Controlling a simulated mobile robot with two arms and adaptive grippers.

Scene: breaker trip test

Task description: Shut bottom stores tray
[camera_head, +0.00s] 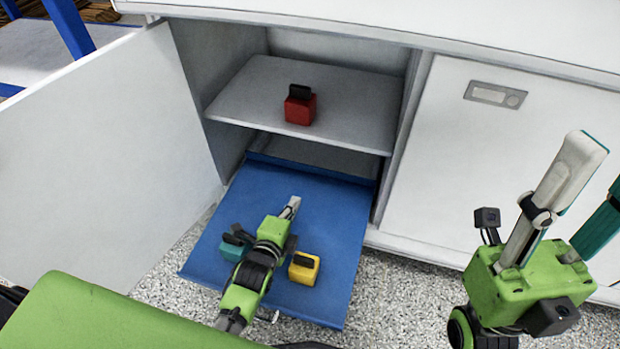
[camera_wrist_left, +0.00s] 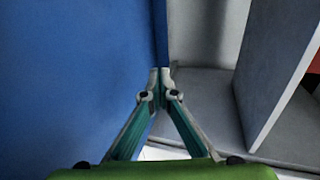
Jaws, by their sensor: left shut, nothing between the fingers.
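The bottom stores tray (camera_head: 335,215) is a blue tray pulled well out of the open cabinet, low above the speckled floor. A teal block (camera_head: 232,248) and a yellow block (camera_head: 304,268), both with dark tops, sit on it. My left gripper (camera_head: 291,205) is over the tray, shut and empty, its fingertips pointing towards the cabinet. Whether it touches the tray I cannot tell. In the left wrist view its fingertips (camera_wrist_left: 160,74) meet beside the edge of the blue tray (camera_wrist_left: 75,80). My right gripper (camera_head: 602,168) is open and empty in front of the closed right door.
The left cabinet door (camera_head: 100,150) stands wide open to the left of the tray. A grey shelf (camera_head: 350,100) above the tray holds a red block (camera_head: 300,106). The closed right door (camera_head: 450,150) has a recessed handle (camera_head: 495,94). Floor shows around the tray.

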